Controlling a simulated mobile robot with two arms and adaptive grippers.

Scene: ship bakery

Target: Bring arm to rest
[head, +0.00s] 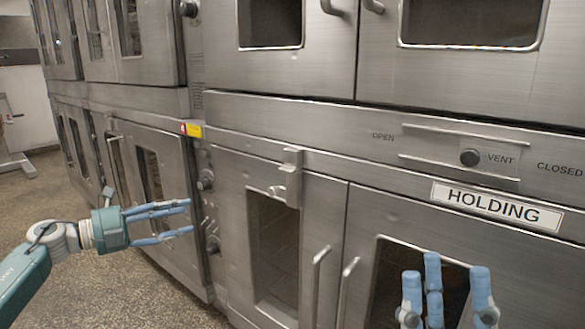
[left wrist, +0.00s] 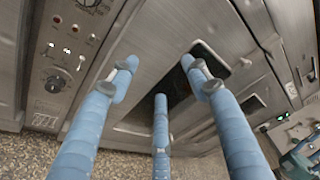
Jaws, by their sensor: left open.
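My left gripper (head: 188,216) reaches in from the left in the head view, its blue fingers apart and pointing right in front of the steel ovens. It is open and empty. The left wrist view shows its spread fingers (left wrist: 160,80) with nothing between them and an oven front beyond. My right gripper (head: 446,272) is at the lower right of the head view, its fingers pointing up, spread apart and with nothing seen between them. It is in front of the oven door under the HOLDING label (head: 497,206). The rest of my right arm is out of view.
A row of stacked steel ovens fills the view, with door handles (head: 318,285) and knobs (head: 205,180) standing out from the front. A control panel with a dial (left wrist: 55,82) shows in the left wrist view.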

